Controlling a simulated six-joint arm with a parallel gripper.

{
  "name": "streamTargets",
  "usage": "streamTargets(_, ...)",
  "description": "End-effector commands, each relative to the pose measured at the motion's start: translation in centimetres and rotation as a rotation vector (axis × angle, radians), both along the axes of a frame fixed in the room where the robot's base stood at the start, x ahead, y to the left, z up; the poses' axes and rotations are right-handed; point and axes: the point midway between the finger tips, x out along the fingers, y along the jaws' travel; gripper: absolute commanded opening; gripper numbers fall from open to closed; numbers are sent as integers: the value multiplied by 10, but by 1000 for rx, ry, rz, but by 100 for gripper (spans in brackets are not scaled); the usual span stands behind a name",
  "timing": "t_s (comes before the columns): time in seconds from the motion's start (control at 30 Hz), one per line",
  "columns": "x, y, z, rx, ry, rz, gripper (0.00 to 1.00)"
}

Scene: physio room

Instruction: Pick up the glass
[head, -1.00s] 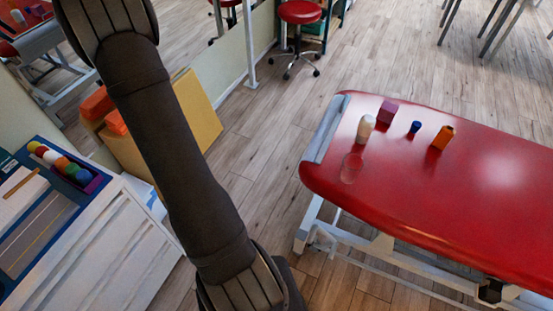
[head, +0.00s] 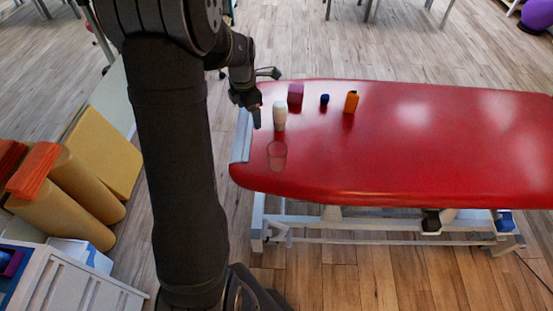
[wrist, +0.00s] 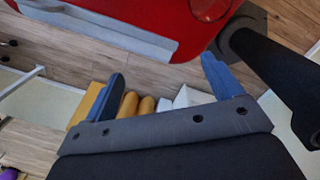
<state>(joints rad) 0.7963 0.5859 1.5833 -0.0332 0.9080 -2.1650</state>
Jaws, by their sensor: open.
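The glass (head: 277,155) is clear and stands on the red padded table (head: 400,150) near its left end, in front of a white bottle-like object. In the wrist view its round outline (wrist: 209,9) shows at the top edge, partly cut off. My gripper (head: 256,116) is at the table's left end, left of the white object and behind the glass, apart from it. In the wrist view my gripper (wrist: 162,70) has its two blue fingers spread, with nothing between them.
A white bottle-like object (head: 279,116), a purple block (head: 295,97), a small blue object (head: 324,99) and an orange block (head: 351,102) stand behind the glass. A grey bar (head: 241,137) edges the table's left end. The table's right side is clear.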

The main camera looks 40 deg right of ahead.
Motion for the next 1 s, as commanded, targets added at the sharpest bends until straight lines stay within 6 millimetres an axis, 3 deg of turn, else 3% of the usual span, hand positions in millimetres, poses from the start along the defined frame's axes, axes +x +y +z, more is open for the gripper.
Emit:
streamTargets(0.03,-25,-12,0,16,5,-71,85)
streamTargets(0.1,-50,-22,-1,35,9,-148,85)
streamTargets(0.3,-89,-34,-3,64,17,-269,85)
streamTargets(0.47,-94,-34,-18,72,21,-284,85)
streamTargets(0.8,-94,-34,-91,72,21,-281,85)
streamTargets(1.0,-93,-34,-119,70,19,-280,85)
